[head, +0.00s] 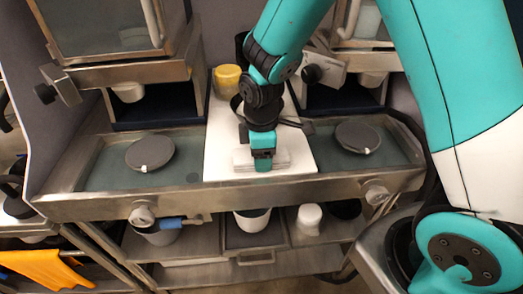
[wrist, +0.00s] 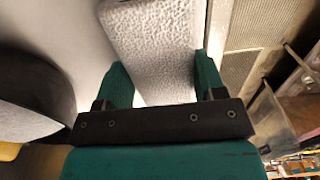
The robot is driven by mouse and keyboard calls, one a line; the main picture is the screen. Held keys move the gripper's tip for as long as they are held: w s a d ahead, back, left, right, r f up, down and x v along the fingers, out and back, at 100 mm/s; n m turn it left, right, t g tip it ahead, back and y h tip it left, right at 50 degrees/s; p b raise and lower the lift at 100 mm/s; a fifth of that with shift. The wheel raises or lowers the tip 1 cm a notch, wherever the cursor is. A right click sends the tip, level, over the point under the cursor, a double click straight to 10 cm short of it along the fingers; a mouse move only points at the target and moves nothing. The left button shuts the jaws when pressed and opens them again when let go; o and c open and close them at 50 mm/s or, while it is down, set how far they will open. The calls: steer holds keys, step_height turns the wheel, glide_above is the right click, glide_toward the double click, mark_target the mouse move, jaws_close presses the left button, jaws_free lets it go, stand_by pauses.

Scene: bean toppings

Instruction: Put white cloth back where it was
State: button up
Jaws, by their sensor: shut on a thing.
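The white cloth (head: 282,160) looks like a folded, flat light-grey pad at the white board (head: 218,145) in the middle of the counter. In the wrist view the cloth (wrist: 152,45) shows a rough, speckled surface between the two green fingers. My gripper (head: 263,164) points down over the cloth and is shut on it; the gripper also shows in the wrist view (wrist: 160,82). I cannot tell whether the cloth rests on the board or is held just above it. My gripper hides part of the cloth.
Round dark lids with white tabs lie left (head: 150,152) and right (head: 357,137) of the board on the steel counter. A metal rail (head: 235,195) runs along the front edge. A shelf below holds a white pot (head: 252,220).

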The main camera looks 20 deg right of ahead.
steer(key=shift+f, duration=0.1)
steer(key=o, duration=0.9)
steer(key=shift+c, duration=0.2)
step_height(320, 180, up, 12)
steer(key=b, duration=0.1)
steer(key=s+a+r+m+y, duration=0.2)
steer(key=s+r+m, duration=0.1)
steer(key=s, duration=0.6)
steer(key=s+a+r+m+y, duration=0.2)
steer(key=s+r+m, duration=0.1)
steer(key=s, duration=0.6)
steer(key=shift+s+a+r+m, duration=0.15)
steer(key=shift+s+a+m, duration=0.15)
steer(key=shift+m, duration=0.4)
